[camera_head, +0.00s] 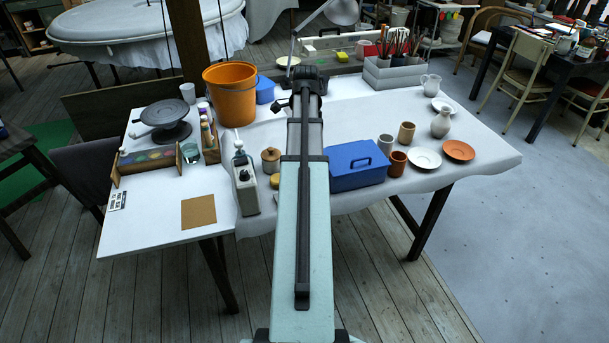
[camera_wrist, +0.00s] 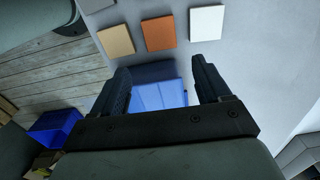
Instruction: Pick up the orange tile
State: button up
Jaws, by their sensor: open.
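The orange tile (camera_wrist: 158,33) lies flat on the pale surface in the wrist view, between a tan tile and a white tile. My gripper (camera_wrist: 160,82) is open, its two dark fingers apart, with nothing between the tips. In the picture the orange tile is beyond the fingertips, near the top edge. I cannot make the orange tile out in the head view, where my own arm covers the middle of the table.
Next to it in the wrist view lie a tan tile (camera_wrist: 116,41) and a white tile (camera_wrist: 206,23). Cups and plates stand at the right.

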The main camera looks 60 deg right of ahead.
notch_tip(320, 180, down, 8)
jog(key=shift+r, duration=0.2)
jog(key=shift+s+d+f, duration=0.1)
jog(key=shift+f, duration=1.25)
jog(key=shift+s+d+f, duration=0.1)
jog(key=shift+f, duration=1.2)
jog(key=c, duration=0.9)
jog(key=shift+o, duration=0.2)
jog(key=shift+r, duration=0.1)
